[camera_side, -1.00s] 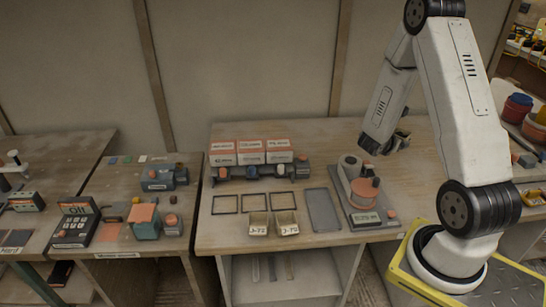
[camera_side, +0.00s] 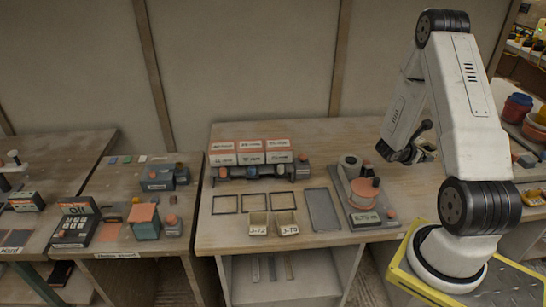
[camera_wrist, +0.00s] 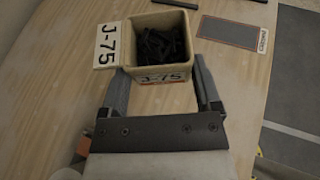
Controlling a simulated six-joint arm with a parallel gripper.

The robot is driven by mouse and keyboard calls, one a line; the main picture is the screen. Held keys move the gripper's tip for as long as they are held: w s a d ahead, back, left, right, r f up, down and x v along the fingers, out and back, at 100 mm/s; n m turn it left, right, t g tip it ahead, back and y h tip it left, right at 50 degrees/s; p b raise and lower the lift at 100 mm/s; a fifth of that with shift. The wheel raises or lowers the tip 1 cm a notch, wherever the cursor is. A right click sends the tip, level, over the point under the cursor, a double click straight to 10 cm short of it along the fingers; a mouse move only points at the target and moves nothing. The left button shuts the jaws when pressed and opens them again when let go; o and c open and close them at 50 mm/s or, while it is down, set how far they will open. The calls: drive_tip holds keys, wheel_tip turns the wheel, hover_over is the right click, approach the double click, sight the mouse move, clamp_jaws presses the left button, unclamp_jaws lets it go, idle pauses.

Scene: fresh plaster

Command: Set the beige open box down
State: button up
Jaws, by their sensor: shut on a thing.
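The beige open box (camera_wrist: 130,56), marked J-75, holds a pile of small black parts. It sits between the fingers of my gripper (camera_wrist: 160,70) in the wrist view, with the fingers against its sides. In the side view my gripper (camera_side: 410,153) is low over the right part of the table, behind the tape and scale unit. A small part of the box (camera_side: 429,147) shows beside it there, mostly hidden by my arm. I cannot tell whether its base touches the wood.
Two similar beige boxes (camera_side: 258,224) stand at the table's front, near empty dark frames (camera_side: 225,204) and a grey mat (camera_side: 323,209). The scale unit (camera_side: 360,200) stands in front of my gripper. Bare wood (camera_wrist: 70,110) lies left of the box.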

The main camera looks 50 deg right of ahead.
drive_tip(key=w+d+f, duration=0.3)
drive_tip(key=w+d, duration=0.1)
drive_tip(key=d, duration=0.2)
hover_over(400, 168)
drive_tip(key=a, duration=0.1)
drive_tip(key=f, duration=0.4)
drive_tip(key=shift+s+f, duration=0.15)
drive_tip(key=shift+s, duration=0.25)
drive_tip(key=shift+w+d+f, duration=0.25)
drive_tip(key=shift+d+f, duration=0.15)
drive_tip(key=shift+f, duration=0.1)
drive_tip(key=shift+f, duration=0.1)
drive_tip(key=shift+w+d+f, duration=0.1)
drive_tip(key=shift+d+f, duration=0.05)
drive_tip(key=shift+f, duration=1.6)
drive_tip(key=shift+f, duration=0.15)
drive_tip(key=o, duration=1.1)
drive_tip(key=shift+o, duration=0.2)
